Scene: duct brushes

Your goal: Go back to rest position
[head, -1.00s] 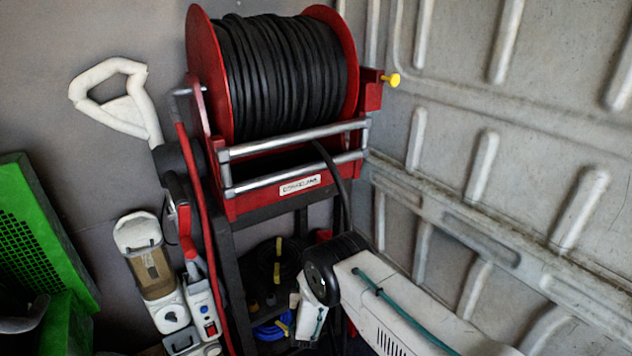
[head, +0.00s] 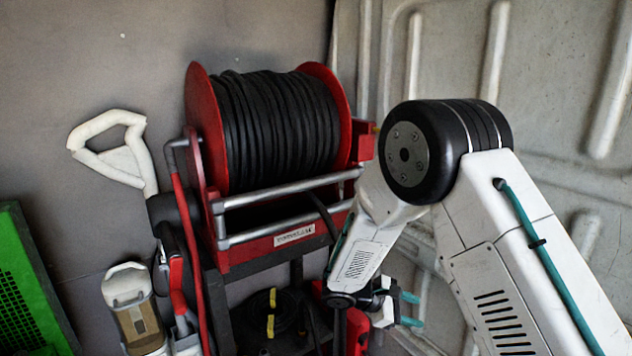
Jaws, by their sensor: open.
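My gripper (head: 411,309) shows low and right of centre in the head view, at the end of my folded white arm. Its two teal fingertips are apart and point to the right. I see nothing between them. It appears in front of the ribbed wall, right of the red reel's stand.
A red reel (head: 200,120) wound with black hose (head: 275,130) stands at centre. A white-handled tool (head: 115,150) and a green perforated crate (head: 25,290) are at left. The pale ribbed wall (head: 570,90) closes the right side. A black coil (head: 262,318) lies below the reel.

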